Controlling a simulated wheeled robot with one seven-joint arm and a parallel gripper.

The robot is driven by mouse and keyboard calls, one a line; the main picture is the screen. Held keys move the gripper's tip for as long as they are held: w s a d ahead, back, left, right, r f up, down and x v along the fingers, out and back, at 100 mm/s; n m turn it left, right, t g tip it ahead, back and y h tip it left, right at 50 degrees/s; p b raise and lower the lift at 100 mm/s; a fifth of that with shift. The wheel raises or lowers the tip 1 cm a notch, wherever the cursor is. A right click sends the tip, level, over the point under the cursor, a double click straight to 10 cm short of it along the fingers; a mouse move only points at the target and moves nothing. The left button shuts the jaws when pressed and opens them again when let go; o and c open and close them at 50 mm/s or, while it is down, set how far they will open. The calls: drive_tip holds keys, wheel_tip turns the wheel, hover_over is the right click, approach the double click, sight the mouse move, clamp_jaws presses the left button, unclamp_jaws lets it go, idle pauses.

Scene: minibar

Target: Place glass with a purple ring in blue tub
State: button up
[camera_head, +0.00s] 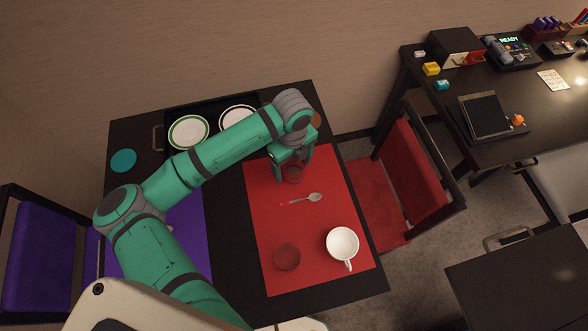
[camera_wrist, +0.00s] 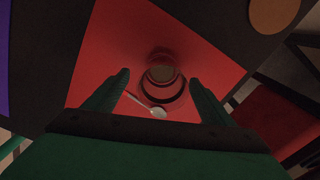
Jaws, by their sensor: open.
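A small glass (camera_head: 293,175) stands on the red mat, partly hidden under my gripper (camera_head: 291,164) in the head view. In the wrist view the glass (camera_wrist: 162,77) shows as dim, see-through circles between and beyond the fingertips of my gripper (camera_wrist: 158,78). The fingers are spread wide, with visible space on both sides of the glass. I cannot tell the colour of any ring on it. Another dark red, round, see-through thing (camera_head: 287,257), perhaps a second glass, is near the front of the mat. I see no blue tub.
A spoon (camera_head: 314,198) and a white cup (camera_head: 342,244) are on the red mat (camera_head: 265,215). A dark tray (camera_head: 212,107) with plates is at the back of the table. A teal disc (camera_head: 123,160) lies at left. A red chair (camera_head: 410,180) stands at the table's right side.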

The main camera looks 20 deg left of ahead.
sight(294, 170)
drive_tip(key=shift+w+d+f, duration=0.1)
drive_tip(key=shift+w+f, duration=0.1)
drive_tip(key=shift+f, duration=1.65)
drive_tip(key=c, duration=1.4)
drive_tip(key=shift+r, duration=0.1)
drive_tip(key=shift+r, duration=0.55)
wheel_tip(294, 170, up, 2)
drive_tip(key=shift+r, duration=0.1)
drive_tip(key=s+d+r, duration=0.4)
drive_tip(key=s+r, duration=0.5)
drive_tip(key=s, duration=0.4)
drive_tip(key=shift+s+r, duration=0.25)
drive_tip(key=shift+r, duration=0.05)
